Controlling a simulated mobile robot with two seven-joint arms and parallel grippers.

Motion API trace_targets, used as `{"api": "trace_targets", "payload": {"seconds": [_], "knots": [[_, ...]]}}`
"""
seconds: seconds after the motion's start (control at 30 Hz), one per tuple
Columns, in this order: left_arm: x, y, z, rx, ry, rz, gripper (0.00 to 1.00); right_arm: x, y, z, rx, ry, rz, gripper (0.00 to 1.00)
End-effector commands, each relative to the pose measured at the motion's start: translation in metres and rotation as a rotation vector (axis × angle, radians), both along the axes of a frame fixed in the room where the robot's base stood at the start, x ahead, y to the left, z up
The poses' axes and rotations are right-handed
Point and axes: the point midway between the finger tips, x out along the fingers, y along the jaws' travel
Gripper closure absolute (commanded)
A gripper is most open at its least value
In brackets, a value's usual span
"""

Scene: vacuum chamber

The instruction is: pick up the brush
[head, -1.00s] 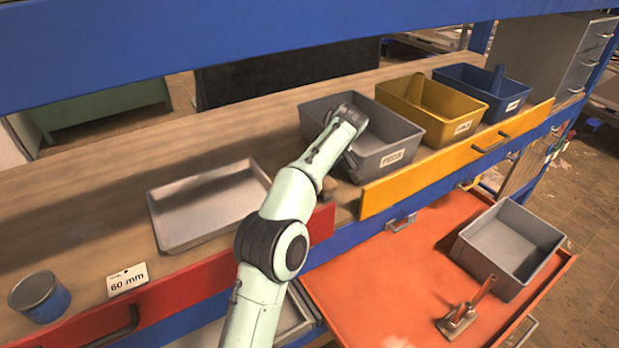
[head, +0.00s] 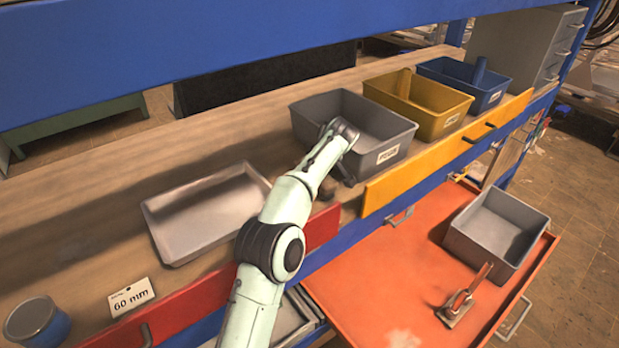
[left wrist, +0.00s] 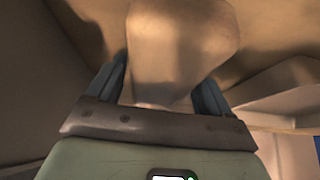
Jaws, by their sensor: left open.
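A brown, wood-coloured object (head: 327,189), which I take for the brush, is on the counter in front of the grey bin. My arm partly hides it in the head view. In the left wrist view a rounded brown piece (left wrist: 180,45), wider at the top, lies between the two fingers of my left gripper (left wrist: 160,88). The gripper is open, with a finger on each side; I cannot tell whether they touch it. In the head view the left gripper is mostly hidden behind my own wrist. My right gripper is not in view.
Grey (head: 396,172), yellow (head: 425,126) and blue (head: 490,97) bins stand behind the gripper to the right. A shallow metal tray (head: 160,225) lies left. An open orange drawer (head: 375,285) holds a grey box (head: 515,258) and a handled tool (head: 458,307).

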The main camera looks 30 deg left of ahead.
Motion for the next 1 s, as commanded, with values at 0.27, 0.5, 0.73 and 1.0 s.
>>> {"api": "trace_targets", "payload": {"seconds": [0.27, 0.5, 0.73, 1.0], "knots": [[0.0001, -0.0002, 0.0, 0.0, -0.001, 0.0, 0.19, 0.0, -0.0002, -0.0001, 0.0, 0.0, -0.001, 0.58], [0.0001, -0.0002, -0.0023, 0.0, 0.0, -0.001, 0.19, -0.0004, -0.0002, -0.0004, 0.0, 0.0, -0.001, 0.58], [-0.0001, -0.0002, -0.0048, 0.0, 0.0, -0.001, 0.19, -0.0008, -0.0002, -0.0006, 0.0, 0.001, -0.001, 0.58], [0.0, -0.0001, -0.0048, 0.0, 0.0, -0.001, 0.39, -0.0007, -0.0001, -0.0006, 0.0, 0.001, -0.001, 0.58]]}}
